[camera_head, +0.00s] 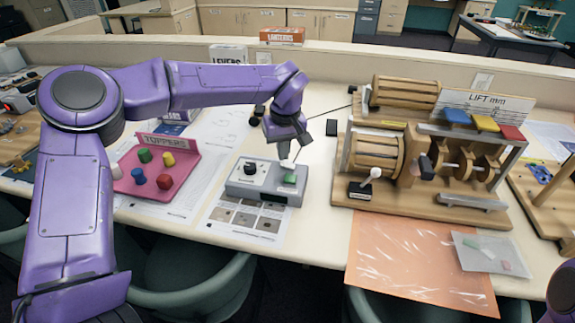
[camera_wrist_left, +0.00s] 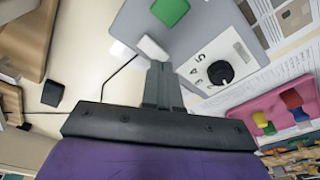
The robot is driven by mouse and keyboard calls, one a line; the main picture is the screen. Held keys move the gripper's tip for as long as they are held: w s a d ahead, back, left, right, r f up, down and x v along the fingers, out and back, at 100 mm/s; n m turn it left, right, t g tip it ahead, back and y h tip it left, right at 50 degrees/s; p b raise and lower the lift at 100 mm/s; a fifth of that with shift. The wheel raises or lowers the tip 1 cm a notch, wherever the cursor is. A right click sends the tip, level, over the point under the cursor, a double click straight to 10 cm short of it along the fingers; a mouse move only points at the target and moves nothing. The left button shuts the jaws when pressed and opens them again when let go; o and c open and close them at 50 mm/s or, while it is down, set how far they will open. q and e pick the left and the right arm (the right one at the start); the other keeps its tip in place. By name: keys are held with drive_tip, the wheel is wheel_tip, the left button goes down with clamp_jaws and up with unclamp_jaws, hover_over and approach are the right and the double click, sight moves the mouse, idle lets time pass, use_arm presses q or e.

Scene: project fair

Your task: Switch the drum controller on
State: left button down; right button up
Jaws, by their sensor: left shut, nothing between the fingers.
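A grey control box (camera_head: 240,187), which looks like the drum controller, sits on a printed sheet on the table. It has a black knob (camera_head: 250,167) and a green button or light (camera_head: 290,178). In the left wrist view the box (camera_wrist_left: 190,38) shows its numbered black dial (camera_wrist_left: 221,72), the green part (camera_wrist_left: 170,10) and a white switch-like piece (camera_wrist_left: 152,47). My left gripper (camera_head: 288,157) points down over the box's back right part, shut and empty. Its fingertips (camera_wrist_left: 159,68) appear close to the white piece; I cannot tell if they touch. My right gripper is out of view.
A wooden drum machine (camera_head: 408,127) stands right of the box, with a black block bearing a white-knobbed lever (camera_head: 366,183) at its front. A pink tray (camera_head: 180,190) of coloured pegs is left. An orange sheet (camera_head: 410,262) lies in front. Green chairs line the table's near edge.

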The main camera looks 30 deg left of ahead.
sight(283, 164)
use_arm(q)
drive_tip(key=shift+f, duration=0.95)
idle(0.3)
drive_tip(key=shift+s, duration=0.1)
drive_tip(key=shift+r+p, duration=0.85)
drive_tip(key=shift+p, duration=0.15)
wheel_tip(283, 164, up, 6)
drive_tip(key=p, duration=0.7)
drive_tip(key=shift+f, duration=0.35)
